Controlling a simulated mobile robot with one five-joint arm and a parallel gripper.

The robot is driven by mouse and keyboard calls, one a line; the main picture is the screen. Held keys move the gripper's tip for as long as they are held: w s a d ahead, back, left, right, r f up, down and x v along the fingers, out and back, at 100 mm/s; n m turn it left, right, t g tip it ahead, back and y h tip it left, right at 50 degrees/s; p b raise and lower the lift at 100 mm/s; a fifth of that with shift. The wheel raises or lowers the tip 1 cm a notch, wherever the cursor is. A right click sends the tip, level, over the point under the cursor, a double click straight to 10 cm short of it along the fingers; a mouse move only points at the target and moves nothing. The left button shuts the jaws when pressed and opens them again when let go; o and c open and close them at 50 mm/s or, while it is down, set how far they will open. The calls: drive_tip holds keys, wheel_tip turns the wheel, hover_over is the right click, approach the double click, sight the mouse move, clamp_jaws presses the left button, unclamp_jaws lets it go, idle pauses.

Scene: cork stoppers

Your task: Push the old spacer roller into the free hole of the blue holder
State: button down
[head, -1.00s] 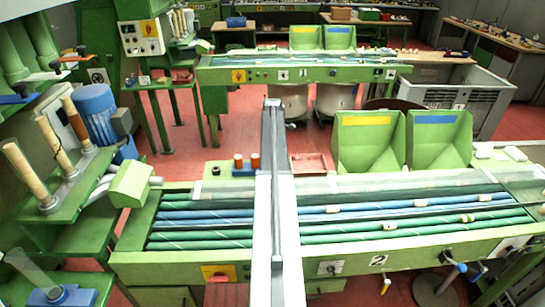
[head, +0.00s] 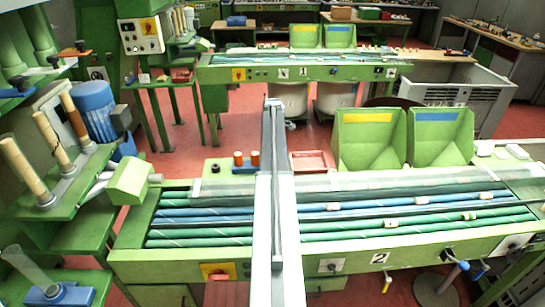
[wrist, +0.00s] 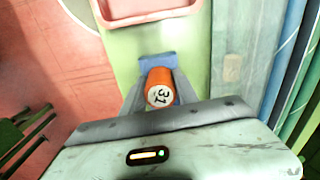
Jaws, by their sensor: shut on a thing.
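The blue holder (head: 245,168) stands on a green ledge behind the near machine. Two orange rollers (head: 238,159) (head: 254,158) stand upright in it. Its right end is hidden behind my pale column. In the wrist view, my gripper (wrist: 160,88) is shut on an orange roller (wrist: 159,80) whose pale end face reads "31". This roller is right over the holder's blue end (wrist: 157,61). I cannot tell how deep it sits, and the hole under it is hidden. My gripper does not show in the head view.
A red tray (head: 312,168) lies just right of the holder, and its rim (wrist: 150,18) shows beyond the roller. A black round part (head: 215,168) is to the holder's left. Two green bins (head: 370,145) (head: 440,142) stand farther right. Green and blue tubes (head: 410,213) run in front.

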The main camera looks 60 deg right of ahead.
drive_tip(key=shift+f, duration=0.2)
drive_tip(key=c, duration=0.9)
unclamp_jaws()
drive_tip(key=shift+o, duration=0.2)
drive_tip(key=shift+r, duration=0.2)
wheel_tip(320, 180, up, 8)
drive_tip(key=p, duration=0.8)
drive_tip(key=shift+f, duration=0.25)
